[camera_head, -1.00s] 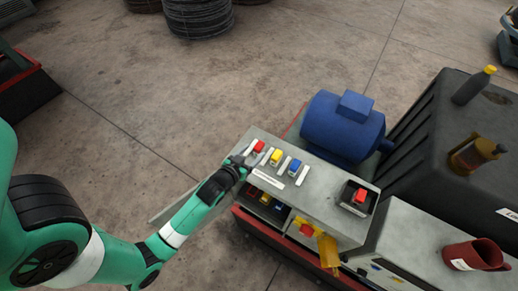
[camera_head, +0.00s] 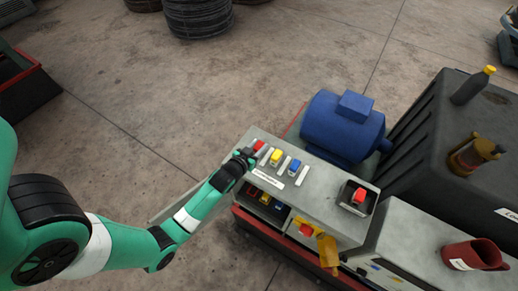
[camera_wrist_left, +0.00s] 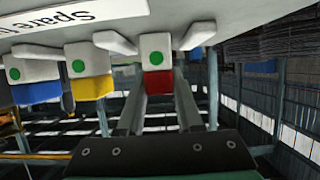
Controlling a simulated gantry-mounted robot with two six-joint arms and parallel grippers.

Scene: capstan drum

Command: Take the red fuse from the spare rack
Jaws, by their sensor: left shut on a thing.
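The red fuse (camera_head: 258,146) stands at the left end of a row on the grey spare rack (camera_head: 318,188), beside the yellow fuse (camera_head: 277,157) and blue fuse (camera_head: 294,166). My left gripper (camera_head: 248,154) is at the red fuse and partly hides it. In the left wrist view, the red fuse (camera_wrist_left: 158,82), with a white cap and green dot, sits between the two fingers, which are shut on it. I cannot tell whether it has left its seat. My right gripper is not in view.
Pale dividers separate the fuses. More coloured fuses (camera_head: 265,198) sit in an open bay below. A blue motor (camera_head: 342,127) stands behind the rack. A red block sits in a dark box (camera_head: 344,194) at right. Open floor (camera_head: 150,80) lies left.

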